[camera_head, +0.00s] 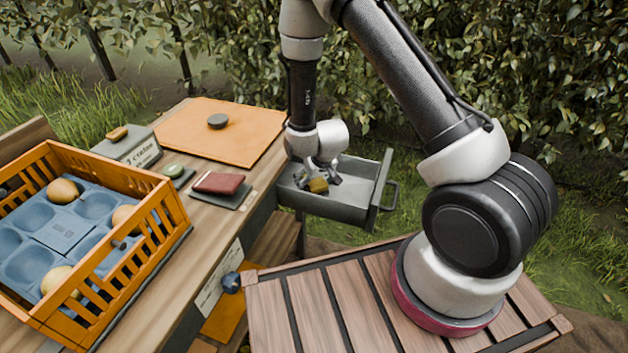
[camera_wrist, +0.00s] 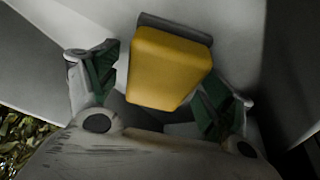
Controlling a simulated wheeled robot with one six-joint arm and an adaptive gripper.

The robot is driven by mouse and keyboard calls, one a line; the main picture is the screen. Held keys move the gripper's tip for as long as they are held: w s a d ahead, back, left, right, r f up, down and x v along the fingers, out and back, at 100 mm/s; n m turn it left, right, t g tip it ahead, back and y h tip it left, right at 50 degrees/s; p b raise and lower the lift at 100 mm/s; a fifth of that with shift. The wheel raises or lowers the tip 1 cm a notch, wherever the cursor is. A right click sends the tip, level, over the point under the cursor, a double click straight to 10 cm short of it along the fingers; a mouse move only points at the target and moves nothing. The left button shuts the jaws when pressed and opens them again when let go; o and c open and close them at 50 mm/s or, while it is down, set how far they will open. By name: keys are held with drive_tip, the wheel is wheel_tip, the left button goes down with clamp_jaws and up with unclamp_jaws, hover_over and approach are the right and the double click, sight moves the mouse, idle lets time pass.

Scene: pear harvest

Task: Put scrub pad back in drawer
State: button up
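The scrub pad (camera_head: 318,186) is a yellow block with a dark grey layer along one side. It is inside the open grey drawer (camera_head: 345,211), low over or on its floor; I cannot tell if it touches. My gripper (camera_head: 317,180) points down into the drawer. In the wrist view the scrub pad (camera_wrist: 170,68) lies between the two green-padded fingertips of my gripper (camera_wrist: 160,92). The fingers are spread, with narrow gaps seen beside the pad.
The drawer sticks out from the wooden table (camera_head: 190,230), its handle (camera_head: 389,194) at right. On the table are an orange crate (camera_head: 165,215) with pears, a dark red pad (camera_head: 218,183), a grey box (camera_head: 130,148) and an orange board (camera_head: 225,135). A hedge stands behind.

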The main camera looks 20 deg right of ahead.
drive_tip(key=s+d+r+y, duration=0.1)
drive_tip(key=s+d+r, duration=0.15)
drive_tip(key=r, duration=0.75)
drive_tip(key=s+d+r, duration=0.2)
drive_tip(key=s+r, duration=0.2)
drive_tip(key=r, duration=0.7)
drive_tip(key=s+d+r+y, duration=0.15)
drive_tip(key=s+r, duration=0.25)
drive_tip(key=r, duration=0.6)
drive_tip(key=s+d+r+m+h, duration=0.1)
drive_tip(key=s+d+r, duration=0.4)
drive_tip(key=s, duration=0.3)
drive_tip(key=s+d+r+h, duration=0.2)
drive_tip(key=s+d+r, duration=0.3)
drive_tip(key=s, duration=0.4)
drive_tip(key=shift+s+d+r+m, duration=0.2)
drive_tip(key=shift+r+m, duration=0.2)
drive_tip(key=shift+r, duration=0.15)
